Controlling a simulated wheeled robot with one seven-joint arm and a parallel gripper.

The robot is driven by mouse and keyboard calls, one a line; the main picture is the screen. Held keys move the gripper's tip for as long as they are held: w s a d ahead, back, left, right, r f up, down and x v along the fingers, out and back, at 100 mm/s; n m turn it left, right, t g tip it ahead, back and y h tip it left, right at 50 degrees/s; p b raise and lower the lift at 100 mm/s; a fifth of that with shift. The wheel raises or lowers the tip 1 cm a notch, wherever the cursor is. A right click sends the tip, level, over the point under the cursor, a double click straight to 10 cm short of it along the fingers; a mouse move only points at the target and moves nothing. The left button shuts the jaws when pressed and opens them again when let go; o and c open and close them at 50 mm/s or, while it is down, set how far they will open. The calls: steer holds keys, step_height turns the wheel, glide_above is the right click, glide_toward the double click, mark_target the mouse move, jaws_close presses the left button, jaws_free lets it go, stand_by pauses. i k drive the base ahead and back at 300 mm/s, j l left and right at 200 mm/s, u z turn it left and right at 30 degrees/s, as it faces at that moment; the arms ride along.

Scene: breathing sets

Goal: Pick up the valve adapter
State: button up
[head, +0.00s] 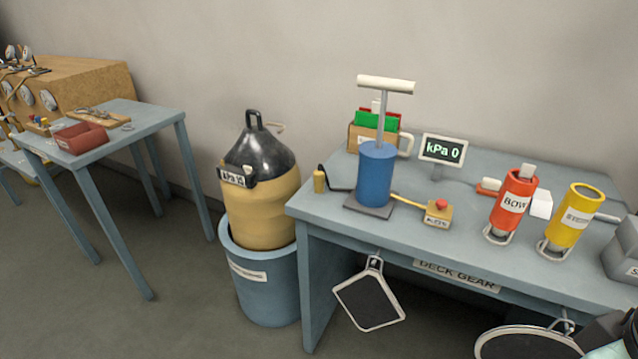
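A small brass cylinder (320,181) stands upright at the left end of the blue-grey deck gear table (455,200). A dark hose end lies close beside it and runs to the blue hand pump (376,175). It may be the valve adapter, but no label shows and I cannot tell for certain. The pump stands upright on a dark base, with its T-handle raised. My gripper's fingers do not show; only dark and pale green parts, possibly of my arm, show at the bottom right corner.
A yellow box with a red button (437,213), a kPa display (443,150), and red (513,203) and yellow (573,220) cylinders share the table. A gas cylinder (262,190) stands in a blue tub (262,284). Another table (150,115) is left. Floor between is clear.

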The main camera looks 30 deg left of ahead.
mark_target(319, 181)
steer(key=u, duration=0.45)
steer(key=i+l+u, duration=0.1)
steer(key=u, duration=0.8)
steer(key=l+u, duration=0.1)
steer(key=u, duration=0.35)
steer(key=l+u, duration=0.1)
steer(key=u, duration=0.35)
steer(key=i+l, duration=0.25)
steer(key=i, duration=0.15)
